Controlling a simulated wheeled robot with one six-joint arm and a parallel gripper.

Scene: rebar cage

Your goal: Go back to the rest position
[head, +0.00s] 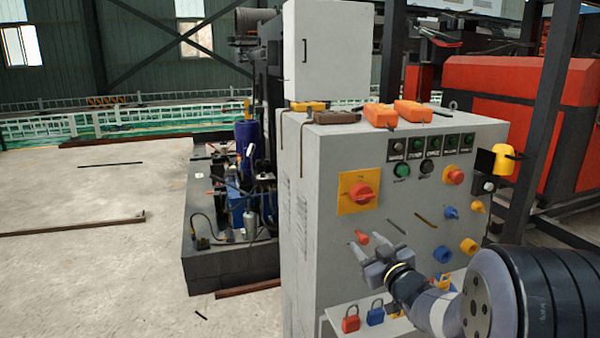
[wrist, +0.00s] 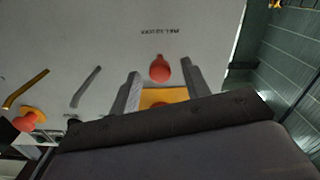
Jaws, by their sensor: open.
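My gripper (head: 368,248) is open in front of the grey control cabinet (head: 335,270), at the left part of its front panel. A small red handle (head: 361,237) on the panel shows just past the fingertips. In the wrist view my gripper (wrist: 160,72) has its two fingers spread, with the red handle (wrist: 160,69) seen between them. The picture does not show whether the fingers touch it. Nothing is seen held. Part of a yellow plate (wrist: 163,97) shows lower between the fingers.
The panel also carries a red rotary switch (head: 361,193), a grey handle (head: 396,227), a yellow handle (head: 426,220) and several knobs. Orange devices (head: 412,111) lie on top. Floor at left is largely open.

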